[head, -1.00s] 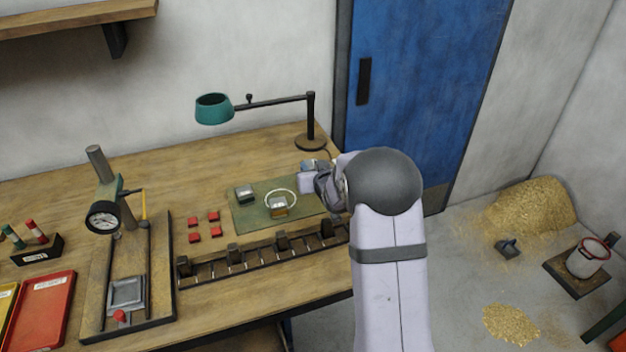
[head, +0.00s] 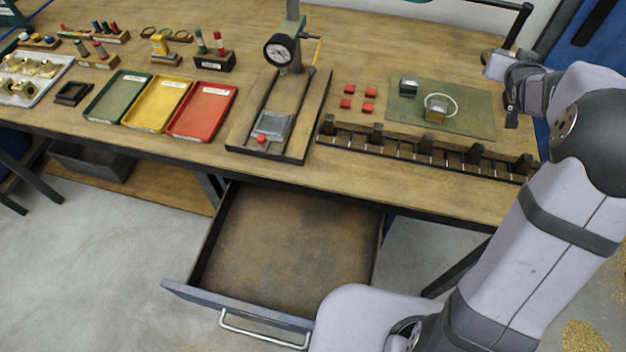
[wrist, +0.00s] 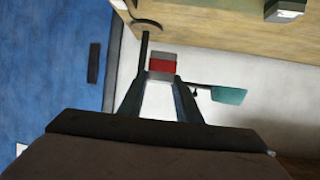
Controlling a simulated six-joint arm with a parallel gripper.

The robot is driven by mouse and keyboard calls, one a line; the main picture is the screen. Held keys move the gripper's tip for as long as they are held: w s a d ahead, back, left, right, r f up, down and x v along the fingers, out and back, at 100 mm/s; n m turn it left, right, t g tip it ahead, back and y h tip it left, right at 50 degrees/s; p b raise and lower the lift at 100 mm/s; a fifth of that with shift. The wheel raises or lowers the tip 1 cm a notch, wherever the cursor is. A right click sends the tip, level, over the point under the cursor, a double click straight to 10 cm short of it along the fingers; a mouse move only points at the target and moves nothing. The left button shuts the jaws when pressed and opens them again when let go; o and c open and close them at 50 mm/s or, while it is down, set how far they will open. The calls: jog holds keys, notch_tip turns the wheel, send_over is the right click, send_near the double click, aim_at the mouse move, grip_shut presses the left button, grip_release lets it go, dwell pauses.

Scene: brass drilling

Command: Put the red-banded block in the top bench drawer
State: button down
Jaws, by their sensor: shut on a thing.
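In the wrist view, a grey block with a red band (wrist: 162,65) sits between the fingertips of my gripper (wrist: 160,82), which is shut on it. In the head view, my gripper (head: 511,108) is above the right end of the bench, just right of the green mat; the block cannot be made out there. The bench drawer (head: 290,245) is pulled out below the bench front, left of my arm. Its inside looks empty, and its front panel has a metal handle (head: 262,332).
A slotted rack (head: 430,150) runs along the bench's front edge. The mat (head: 470,122) holds two small blocks, one by a white ring. A gauge stand (head: 280,50) rises behind the drawer. Trays (head: 205,108) stand left. A lamp (head: 520,25) is behind my gripper.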

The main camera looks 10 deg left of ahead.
jog(key=s+a+r+n+g+y+b, duration=0.1)
jog(key=s+a+r+n+y, duration=0.15)
jog(key=a, duration=0.75)
jog(key=s+a+r+n+y+b, duration=0.1)
jog(key=s+a+n+y, duration=0.15)
jog(key=a, duration=0.65)
jog(key=s+a+r+n+g+y+b, duration=0.1)
jog(key=s+a+r+n+y, duration=0.2)
jog(key=a, duration=0.7)
jog(key=s+a+f+n+g+y+b, duration=0.25)
jog(key=s+a+n+g+y, duration=0.5)
jog(key=s+a, duration=1.35)
jog(key=s+a+f+n+g, duration=0.1)
jog(key=s+f+n+g, duration=0.25)
jog(key=s, duration=0.95)
notch_tip(320, 180, down, 26)
jog(key=shift+a+b, duration=0.15)
jog(key=shift+b, duration=0.15)
jog(key=shift+f, duration=0.2)
jog(key=shift+f, duration=2.85)
